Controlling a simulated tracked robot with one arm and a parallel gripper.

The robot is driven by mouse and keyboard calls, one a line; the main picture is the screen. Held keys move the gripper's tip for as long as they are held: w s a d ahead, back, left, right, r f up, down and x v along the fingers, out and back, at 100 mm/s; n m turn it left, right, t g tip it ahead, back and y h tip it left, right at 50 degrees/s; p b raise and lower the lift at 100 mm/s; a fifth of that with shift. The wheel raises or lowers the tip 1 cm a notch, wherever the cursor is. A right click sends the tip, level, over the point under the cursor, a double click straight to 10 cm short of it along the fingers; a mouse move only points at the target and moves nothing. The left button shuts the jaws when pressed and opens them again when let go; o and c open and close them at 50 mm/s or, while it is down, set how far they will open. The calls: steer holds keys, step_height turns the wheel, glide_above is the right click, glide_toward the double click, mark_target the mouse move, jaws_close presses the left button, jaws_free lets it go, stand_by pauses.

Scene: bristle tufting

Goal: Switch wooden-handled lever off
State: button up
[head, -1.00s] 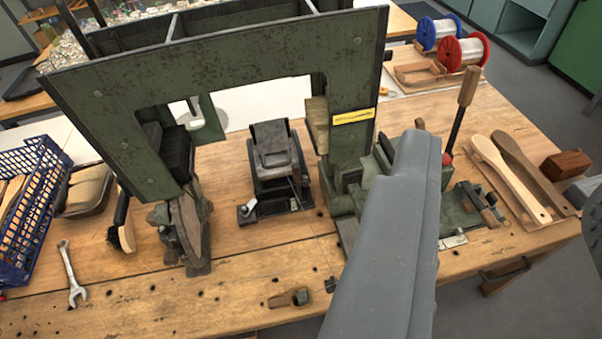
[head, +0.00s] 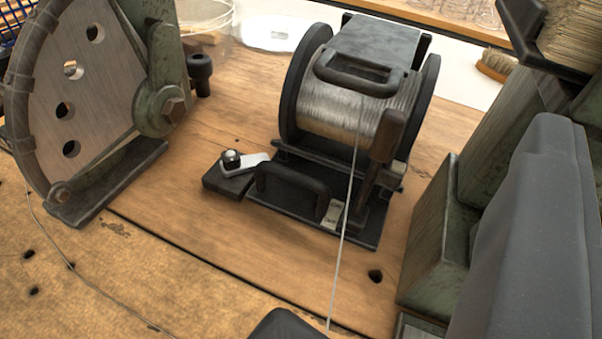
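A lever with a wooden handle (head: 388,137) stands on the right front of the wire spool unit in the head view. Its handle is up, leaning slightly right, and its shaft meets the black base beside a small pale plate (head: 333,216). The spool (head: 345,118) is wound with silvery wire, and one strand runs down past the lever. A grey part of my own arm fills the lower right, apart from the lever. A dark piece shows at the bottom edge; I cannot tell whether it is mine.
A green-framed metal quadrant with holes (head: 90,85) stands at left. Green machine blocks (head: 440,240) stand right of the lever. A small black block with a metal clip (head: 232,175) sits left of the spool base. Bare wooden bench (head: 230,265) lies in front.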

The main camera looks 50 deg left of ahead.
mark_target(388, 141)
steer(key=s+a+f+n+g+y, duration=0.1)
steer(key=a+f+y, duration=0.15)
steer(key=f, duration=0.35)
steer(key=s+a+f+g+y, duration=0.1)
steer(key=a+f, duration=0.2)
steer(key=f, duration=0.2)
steer(key=b+x, duration=0.3)
steer(key=x, duration=1)
steer(key=shift+r, duration=0.15)
steer(key=shift+d, duration=0.1)
jaws_close()
